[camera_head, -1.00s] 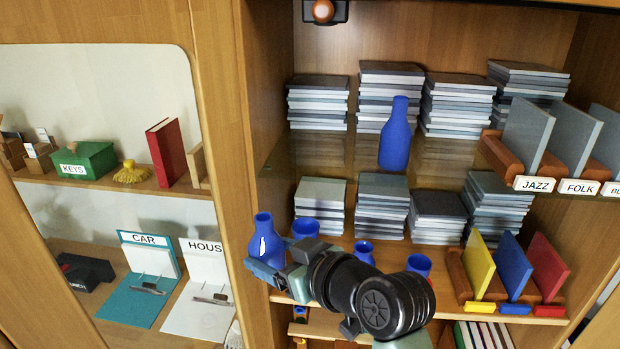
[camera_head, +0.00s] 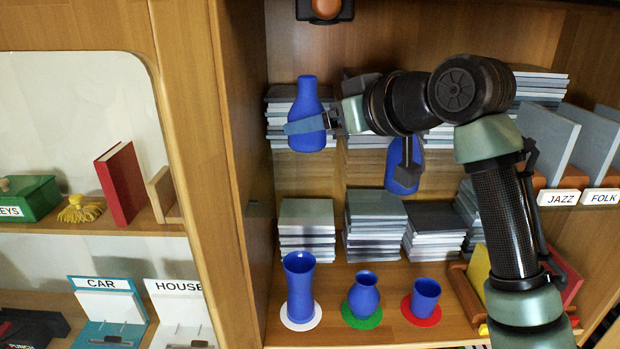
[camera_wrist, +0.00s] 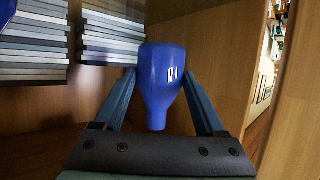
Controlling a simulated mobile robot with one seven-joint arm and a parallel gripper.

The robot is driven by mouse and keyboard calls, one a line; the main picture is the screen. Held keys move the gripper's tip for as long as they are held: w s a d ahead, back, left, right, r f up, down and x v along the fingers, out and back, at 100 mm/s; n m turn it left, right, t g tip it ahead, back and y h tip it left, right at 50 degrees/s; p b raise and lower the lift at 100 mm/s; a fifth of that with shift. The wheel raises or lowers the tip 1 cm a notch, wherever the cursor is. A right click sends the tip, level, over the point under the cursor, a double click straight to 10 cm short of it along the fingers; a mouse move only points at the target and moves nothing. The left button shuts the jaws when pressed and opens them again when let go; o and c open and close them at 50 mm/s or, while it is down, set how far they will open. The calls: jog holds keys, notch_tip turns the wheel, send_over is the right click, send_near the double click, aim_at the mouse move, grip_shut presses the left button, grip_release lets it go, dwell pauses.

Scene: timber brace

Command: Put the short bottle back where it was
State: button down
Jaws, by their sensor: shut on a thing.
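A short blue bottle (camera_head: 307,98) is upright in front of the book stacks at the left of the upper shelf. My gripper (camera_head: 310,126) is shut on its body from the right. I cannot tell whether its base touches the shelf. The bottle also shows in the wrist view (camera_wrist: 162,75), upside down in the picture, between the two fingers (camera_wrist: 160,98). A second blue bottle (camera_head: 404,180) stands on the upper shelf to the right, mostly hidden behind my arm.
Book stacks (camera_head: 306,225) line both shelves. On the lower shelf, three blue vessels stand on a white mat (camera_head: 301,322), a green mat (camera_head: 361,320) and a red mat (camera_head: 421,318). A cabinet side wall (camera_head: 232,150) is close to the left of the held bottle.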

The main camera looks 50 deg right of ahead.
aim_at(320, 146)
jog(key=f+b, duration=0.1)
jog(key=f, duration=0.1)
jog(key=w+f+b, duration=0.1)
jog(key=f, duration=0.1)
jog(key=shift+d+f, duration=0.1)
jog(key=f+b, duration=0.2)
jog(key=shift+s+f, duration=0.3)
jog(key=shift+s, duration=0.05)
jog(key=shift+w+f+b, duration=0.2)
jog(key=shift+f+b, duration=0.2)
jog(key=shift+r, duration=0.1)
grip_release()
jog(key=shift+f, duration=0.2)
jog(key=shift+r, duration=0.1)
